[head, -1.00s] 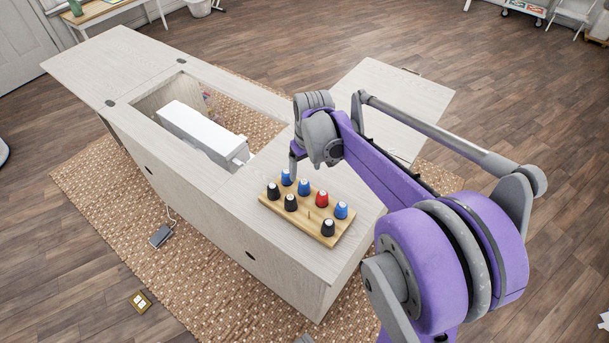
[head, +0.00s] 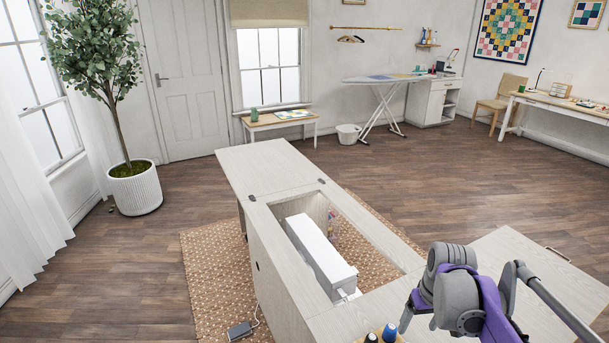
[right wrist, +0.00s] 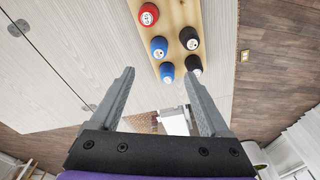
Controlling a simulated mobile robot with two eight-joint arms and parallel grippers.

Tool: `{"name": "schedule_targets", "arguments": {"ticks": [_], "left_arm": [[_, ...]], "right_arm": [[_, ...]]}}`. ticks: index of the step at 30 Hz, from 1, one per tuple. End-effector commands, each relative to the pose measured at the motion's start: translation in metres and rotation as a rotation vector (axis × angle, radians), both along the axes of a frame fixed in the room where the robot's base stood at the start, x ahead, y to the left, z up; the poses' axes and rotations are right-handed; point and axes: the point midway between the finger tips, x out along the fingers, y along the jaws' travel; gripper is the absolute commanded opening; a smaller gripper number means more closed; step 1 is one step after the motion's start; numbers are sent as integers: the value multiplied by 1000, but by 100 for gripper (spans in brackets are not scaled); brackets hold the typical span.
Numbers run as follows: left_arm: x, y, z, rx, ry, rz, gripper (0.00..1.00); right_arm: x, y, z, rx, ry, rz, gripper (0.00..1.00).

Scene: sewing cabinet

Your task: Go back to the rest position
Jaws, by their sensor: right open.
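My right gripper (right wrist: 160,88) is open in the right wrist view, with nothing between its two grey fingers. In the head view my right arm comes in from the lower right, and its gripper end (head: 408,318) hangs above the cabinet top. The sewing cabinet (head: 262,235) is pale wood with an open well. A wooden thread stand (right wrist: 178,14) with red, blue and black spools shows ahead of the fingers in the right wrist view. Only a few spools (head: 389,332) show at the bottom edge of the head view. My left gripper is not in view.
A white sewing machine (head: 318,253) lies in the cabinet well. A side leaf (head: 520,262) extends at the right, beneath my arm. A woven rug (head: 212,275) lies under the cabinet, with a pedal (head: 239,330) on it. Wooden floor is clear beyond.

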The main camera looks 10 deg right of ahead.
Motion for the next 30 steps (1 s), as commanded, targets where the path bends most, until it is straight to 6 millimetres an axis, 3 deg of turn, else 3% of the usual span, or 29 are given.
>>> {"name": "schedule_targets", "arguments": {"ticks": [5,9,15,21,30], "left_arm": [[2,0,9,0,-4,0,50],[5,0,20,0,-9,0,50],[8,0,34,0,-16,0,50],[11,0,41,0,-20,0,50],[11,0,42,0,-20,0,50]], "right_arm": [[-24,40,9,-16,-53,24,80],[-60,87,11,-32,-135,52,80],[-113,135,-1,-32,-255,87,80],[-142,157,-16,-21,-331,107,80],[-148,161,-20,-18,-346,109,80]]}}
